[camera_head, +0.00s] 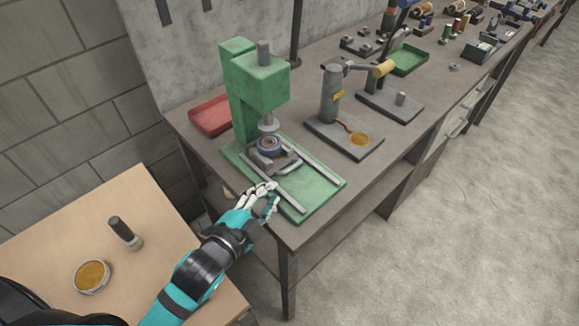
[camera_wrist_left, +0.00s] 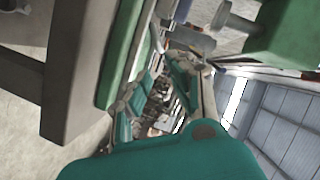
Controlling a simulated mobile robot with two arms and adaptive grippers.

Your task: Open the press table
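The green press (camera_head: 262,82) stands on the workbench, its ram above the press table (camera_head: 262,160). The press table is a small dark plate carrying a round dark die (camera_head: 270,145). A grey handle bar (camera_head: 290,167) is at its front, and the table sits back under the ram between two grey rails. My left gripper (camera_head: 271,199) is at the front left edge of the green base, short of the handle. In the left wrist view its fingers (camera_wrist_left: 160,85) are apart with nothing seen between them. My right gripper is not in view.
A red tray (camera_head: 210,115) lies behind the press. A wooden table (camera_head: 150,215) at left holds a black-handled tool (camera_head: 124,232) and a round dish (camera_head: 92,276). The floor at right is clear.

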